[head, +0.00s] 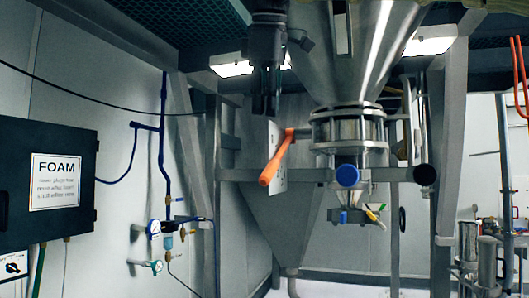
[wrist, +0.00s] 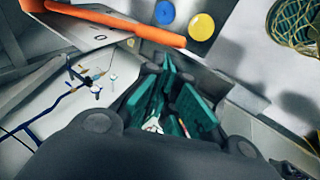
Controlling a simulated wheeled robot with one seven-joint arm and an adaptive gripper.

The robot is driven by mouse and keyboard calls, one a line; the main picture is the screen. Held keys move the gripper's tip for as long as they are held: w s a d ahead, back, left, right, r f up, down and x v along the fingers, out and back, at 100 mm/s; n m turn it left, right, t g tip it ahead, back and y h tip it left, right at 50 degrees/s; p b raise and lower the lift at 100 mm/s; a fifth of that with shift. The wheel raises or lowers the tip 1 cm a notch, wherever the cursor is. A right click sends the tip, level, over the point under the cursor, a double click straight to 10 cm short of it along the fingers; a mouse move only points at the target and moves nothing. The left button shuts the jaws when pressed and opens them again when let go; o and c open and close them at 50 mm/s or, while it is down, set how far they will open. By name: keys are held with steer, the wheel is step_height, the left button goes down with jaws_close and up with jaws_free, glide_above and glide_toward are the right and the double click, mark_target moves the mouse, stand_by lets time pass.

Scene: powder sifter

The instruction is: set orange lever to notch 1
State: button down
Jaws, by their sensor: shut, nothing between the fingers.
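The orange lever (head: 275,163) sticks out from a pale notched plate (head: 279,142) left of the sifter's steel collar, its handle slanting down to the left. In the wrist view the lever (wrist: 120,24) runs across the top, with the plate (wrist: 70,30) behind it. My gripper (head: 264,108) hangs above the lever in the head view, apart from it. In the wrist view my gripper's green-padded fingers (wrist: 172,75) are together and empty, below the lever in the picture. Which notch the lever sits in is too small to tell.
A steel hopper cone (head: 370,50) and its collar (head: 348,135) stand right of the lever. A blue round cap (head: 347,175) is below the collar. A black FOAM cabinet (head: 45,185) is on the left wall. A grey post (head: 200,150) stands left of the lever.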

steer(key=p, duration=0.4)
glide_above(264, 171)
step_height(264, 171, down, 9)
steer(key=shift+d+r, duration=0.1)
steer(key=shift+r, duration=0.1)
steer(key=shift+w+f, duration=0.2)
steer(key=shift+f, duration=0.35)
